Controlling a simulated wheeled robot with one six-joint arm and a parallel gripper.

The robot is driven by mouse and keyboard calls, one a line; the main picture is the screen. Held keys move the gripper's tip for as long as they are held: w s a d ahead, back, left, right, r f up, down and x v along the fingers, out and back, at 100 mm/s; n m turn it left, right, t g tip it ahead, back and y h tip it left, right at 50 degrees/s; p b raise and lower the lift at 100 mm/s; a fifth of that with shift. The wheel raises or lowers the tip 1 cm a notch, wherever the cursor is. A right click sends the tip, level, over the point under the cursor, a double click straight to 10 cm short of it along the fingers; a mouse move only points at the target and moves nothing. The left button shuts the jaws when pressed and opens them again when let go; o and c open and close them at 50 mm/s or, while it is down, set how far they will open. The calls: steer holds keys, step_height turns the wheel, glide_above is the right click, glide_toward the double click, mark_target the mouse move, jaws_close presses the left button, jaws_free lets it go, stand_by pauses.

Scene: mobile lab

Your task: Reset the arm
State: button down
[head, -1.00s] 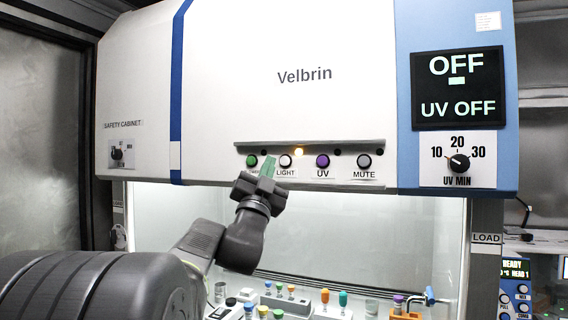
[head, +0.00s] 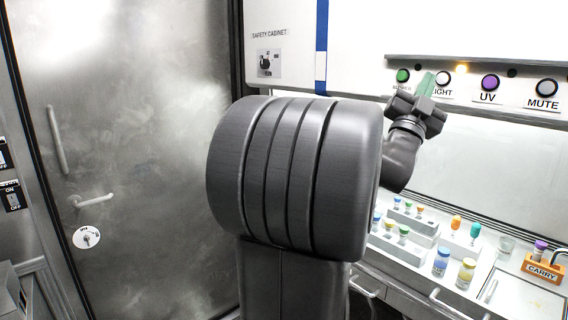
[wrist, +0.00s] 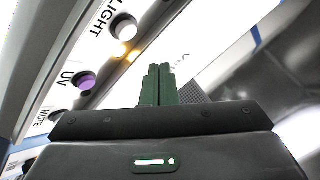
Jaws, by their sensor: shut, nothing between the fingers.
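My gripper (head: 425,84) has green fingers and is raised in front of the safety cabinet's button row, near the LIGHT button (head: 442,80). In the wrist view its fingers (wrist: 157,84) are together and empty. The wrist view also shows the white LIGHT button (wrist: 123,27) and the purple UV button (wrist: 84,81) to the left of the fingers. A yellow lamp (head: 461,68) glows above the row. I cannot tell whether the fingertips touch the panel. My arm's large dark links fill the middle of the head view.
Below the panel, the cabinet's bench holds several capped vials (head: 441,260) and an orange CARRY rack (head: 543,268). A metal door (head: 130,150) with handles stands on the left. The cabinet's dial (head: 266,63) is at the top.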

steer(key=s+a+b, duration=0.2)
steer(key=s+a, duration=0.1)
steer(key=a, duration=0.1)
steer(key=shift+s+b, duration=0.15)
steer(key=shift+b, duration=0.2)
steer(key=shift+d, duration=0.1)
steer(key=w+d+b, duration=0.1)
steer(key=w+d, duration=0.1)
steer(key=w+d+b, duration=0.1)
steer(key=d, duration=0.1)
steer(key=shift+w+f+b, duration=0.2)
steer(key=shift+f+b, duration=0.1)
steer(key=shift+b, duration=0.05)
